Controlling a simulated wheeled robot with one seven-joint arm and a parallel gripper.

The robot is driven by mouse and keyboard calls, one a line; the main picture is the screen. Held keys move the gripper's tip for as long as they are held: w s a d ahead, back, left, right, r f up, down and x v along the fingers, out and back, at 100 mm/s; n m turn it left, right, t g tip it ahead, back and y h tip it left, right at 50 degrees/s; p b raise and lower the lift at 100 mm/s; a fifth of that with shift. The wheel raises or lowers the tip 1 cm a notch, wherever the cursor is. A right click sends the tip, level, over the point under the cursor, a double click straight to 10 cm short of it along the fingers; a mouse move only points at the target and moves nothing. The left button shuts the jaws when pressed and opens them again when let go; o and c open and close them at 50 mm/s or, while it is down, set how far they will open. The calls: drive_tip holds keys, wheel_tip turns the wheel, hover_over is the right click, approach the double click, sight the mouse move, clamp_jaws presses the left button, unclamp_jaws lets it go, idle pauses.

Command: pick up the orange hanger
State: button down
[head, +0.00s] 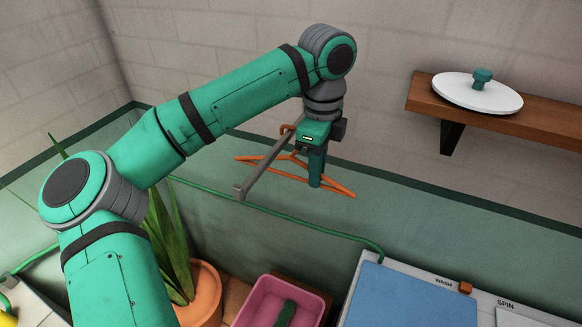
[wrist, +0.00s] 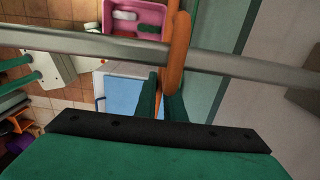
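The orange hanger (head: 338,187) hangs by its hook from a grey rail (head: 258,170). Its sloping arms show on both sides of my gripper (head: 316,172), which points down at its middle. In the wrist view the hook (wrist: 179,42) passes over the rail (wrist: 90,45). The fingers hide part of the hanger's middle.
A wooden shelf (head: 550,120) with a white lid (head: 474,95) is on the right wall. Below are a blue-topped washer (head: 408,298), a pink tub (head: 262,303) and a potted plant (head: 205,288). The air right of the hanger is clear.

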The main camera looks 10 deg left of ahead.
drive_tip(key=shift+d, duration=0.15)
drive_tip(key=shift+a+r, duration=0.2)
drive_tip(key=shift+r, duration=0.05)
drive_tip(key=shift+s+r, duration=0.1)
drive_tip(key=shift+r, duration=0.5)
drive_tip(key=shift+s+f, duration=0.1)
drive_tip(key=shift+s, duration=0.05)
